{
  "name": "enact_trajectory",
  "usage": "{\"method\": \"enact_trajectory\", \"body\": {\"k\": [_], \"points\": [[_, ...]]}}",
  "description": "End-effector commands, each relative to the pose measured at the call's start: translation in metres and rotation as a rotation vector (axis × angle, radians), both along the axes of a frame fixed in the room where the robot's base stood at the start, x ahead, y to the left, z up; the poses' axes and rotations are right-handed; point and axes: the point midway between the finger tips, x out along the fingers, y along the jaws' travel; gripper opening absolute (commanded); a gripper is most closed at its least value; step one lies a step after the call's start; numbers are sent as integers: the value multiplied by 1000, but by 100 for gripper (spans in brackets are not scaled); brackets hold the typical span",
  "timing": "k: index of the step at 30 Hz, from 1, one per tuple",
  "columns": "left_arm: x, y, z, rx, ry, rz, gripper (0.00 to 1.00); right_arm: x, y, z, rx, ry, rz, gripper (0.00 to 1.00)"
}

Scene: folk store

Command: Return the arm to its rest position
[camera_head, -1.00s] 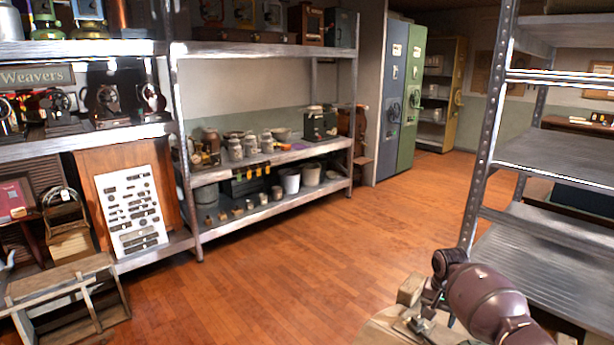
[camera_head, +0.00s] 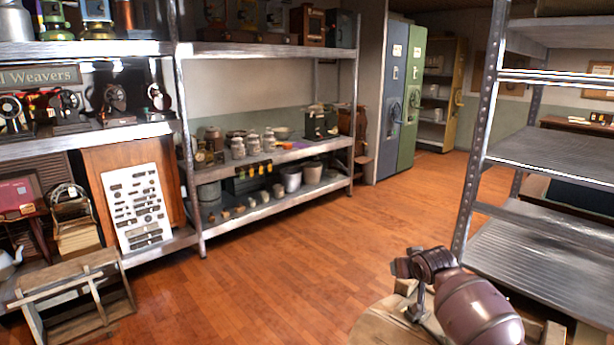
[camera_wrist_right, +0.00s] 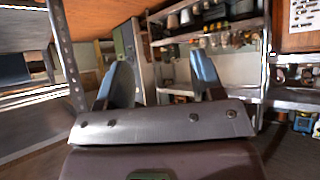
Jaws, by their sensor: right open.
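My right arm, maroon with a dark jointed end, reaches in from the lower right of the head view, above a pale wooden surface (camera_head: 378,328). I cannot clearly make out its fingers there. In the right wrist view my right gripper (camera_wrist_right: 161,62) has two blue-grey fingers standing wide apart. Nothing is held between them. That view is upside down, with the floor at the top and shelves beyond the fingers. My left gripper is not in view.
A steel rack (camera_head: 540,150) stands close on the right. A long loaded shelf unit (camera_head: 275,205) lines the left wall, with a wooden crate-like stand (camera_head: 70,285) at its front. Blue and green cabinets (camera_head: 408,95) stand at the back. The wooden floor (camera_head: 300,260) between is clear.

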Motion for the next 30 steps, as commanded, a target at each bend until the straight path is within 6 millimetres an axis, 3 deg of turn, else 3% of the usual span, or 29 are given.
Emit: {"method": "enact_trajectory", "body": {"k": [6,13,22,30], "points": [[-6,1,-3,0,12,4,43,-56,26,-17,-54,-234,123,61],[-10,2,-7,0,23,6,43,-131,34,-37,-85,-387,167,61],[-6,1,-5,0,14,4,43,-240,25,-67,-94,-446,134,61],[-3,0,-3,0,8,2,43,-345,7,-111,-78,-339,51,61]]}}
